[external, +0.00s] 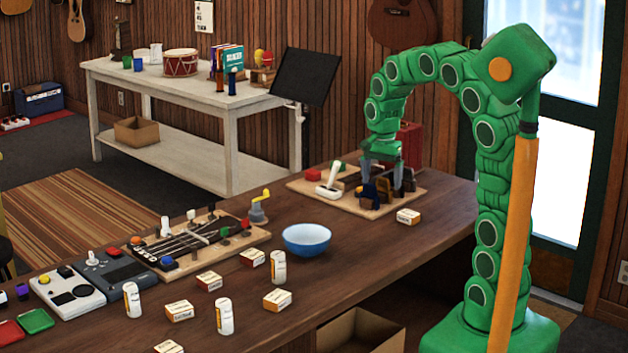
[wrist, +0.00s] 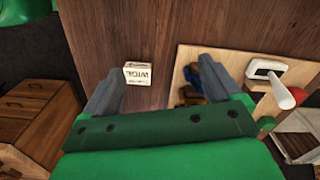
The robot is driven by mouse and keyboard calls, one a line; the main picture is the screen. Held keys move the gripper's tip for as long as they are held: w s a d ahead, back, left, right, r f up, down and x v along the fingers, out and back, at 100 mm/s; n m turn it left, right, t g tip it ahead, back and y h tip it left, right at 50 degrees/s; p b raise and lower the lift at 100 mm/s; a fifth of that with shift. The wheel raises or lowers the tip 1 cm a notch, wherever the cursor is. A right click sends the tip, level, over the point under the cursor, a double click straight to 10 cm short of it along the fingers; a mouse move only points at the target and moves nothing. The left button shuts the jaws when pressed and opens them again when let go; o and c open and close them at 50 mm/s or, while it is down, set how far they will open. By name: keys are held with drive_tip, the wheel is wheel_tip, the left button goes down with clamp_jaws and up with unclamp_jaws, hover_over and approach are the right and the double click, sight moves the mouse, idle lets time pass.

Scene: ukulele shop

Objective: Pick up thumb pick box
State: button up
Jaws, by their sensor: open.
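Several small white-and-orange boxes lie on the dark wooden counter (external: 350,236); which one is the thumb pick box I cannot tell for sure. One box (external: 408,216) lies alone near the right end, just off the wooden board. In the wrist view a box with a "WIDE" label (wrist: 138,76) shows between my open fingers, nearer the left one; it appears to be the same box. My gripper (external: 384,172) points down above the board, empty; it also shows in the wrist view (wrist: 163,76). Other boxes (external: 179,311), (external: 277,299), (external: 209,281) lie further left.
The wooden board (external: 298,187) beside the box carries a white lever (external: 330,182), a red block (external: 313,173) and blue and brown parts. A blue bowl (external: 307,239) and white bottles (external: 278,267) stand to the left. Bare counter surrounds the box in front.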

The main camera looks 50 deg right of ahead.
drive_tip(key=w+a+n, duration=0.3)
drive_tip(key=a+n, duration=0.1)
drive_tip(key=a, duration=0.9)
drive_tip(key=n, duration=1.3)
hover_over(277, 296)
drive_tip(key=f, duration=0.3)
drive_tip(key=shift+w+a+f, duration=0.15)
drive_tip(key=shift+a+f, duration=0.05)
drive_tip(key=shift+f, duration=0.15)
drive_tip(key=shift+a+f, duration=0.1)
drive_tip(key=shift+f, duration=0.05)
wheel_tip(277, 296, down, 2)
drive_tip(key=shift+f, duration=0.1)
drive_tip(key=shift+d+f, duration=0.2)
drive_tip(key=shift+f, duration=1.15)
drive_tip(key=shift+d+f, duration=0.15)
drive_tip(key=shift+f, duration=1.15)
drive_tip(key=c, duration=1.1)
